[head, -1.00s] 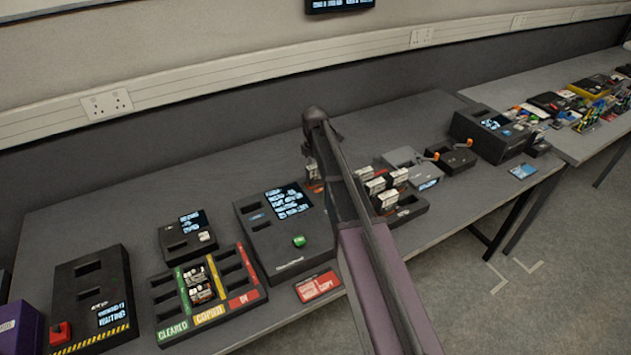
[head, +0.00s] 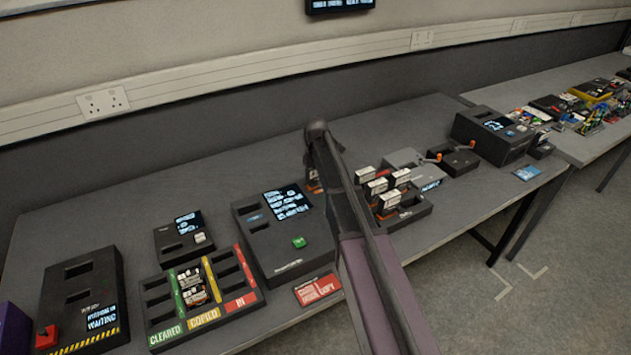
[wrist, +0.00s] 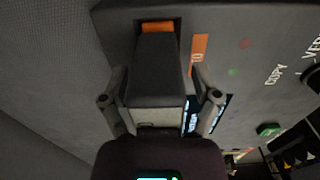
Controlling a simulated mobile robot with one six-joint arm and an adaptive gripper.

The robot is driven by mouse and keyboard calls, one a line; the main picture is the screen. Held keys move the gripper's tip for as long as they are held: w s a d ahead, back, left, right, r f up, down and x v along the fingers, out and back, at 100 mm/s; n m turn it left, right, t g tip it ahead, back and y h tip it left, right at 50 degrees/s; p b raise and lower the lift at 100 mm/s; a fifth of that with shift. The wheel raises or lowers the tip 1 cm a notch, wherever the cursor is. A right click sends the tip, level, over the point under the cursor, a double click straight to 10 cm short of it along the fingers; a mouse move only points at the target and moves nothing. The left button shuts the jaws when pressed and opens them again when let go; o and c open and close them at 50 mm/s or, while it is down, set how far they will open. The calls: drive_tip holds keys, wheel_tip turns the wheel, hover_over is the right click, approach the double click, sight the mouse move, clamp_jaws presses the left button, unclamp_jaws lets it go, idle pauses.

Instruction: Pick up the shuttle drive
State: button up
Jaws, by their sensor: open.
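In the wrist view a dark grey block with an orange end, which looks like the shuttle drive (wrist: 157,72), stands between the two fingers of my gripper (wrist: 157,84). The fingers are open, one on each side of it. I cannot tell whether either finger touches it. Its orange end is by a dark slot in a grey panel. In the head view a small part of an orange-and-white drive (head: 313,180) shows beside my arm, which hides the rest. My fingers are not clear in that view.
A black copy station (head: 262,262) with a screen and green button stands left of my arm. A rack (head: 408,216) with several white-and-orange drives stands close on its right. A sorting tray (head: 160,308) with coloured strips lies further left. Bare table lies behind the devices.

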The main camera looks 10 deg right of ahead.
clamp_jaws()
idle(0.3)
drive_tip(key=shift+r, duration=0.2)
wheel_tip(320, 180, up, 10)
drive_tip(key=p, duration=1)
drive_tip(key=shift+f, duration=0.2)
drive_tip(key=shift+a, duration=0.1)
idle(0.8)
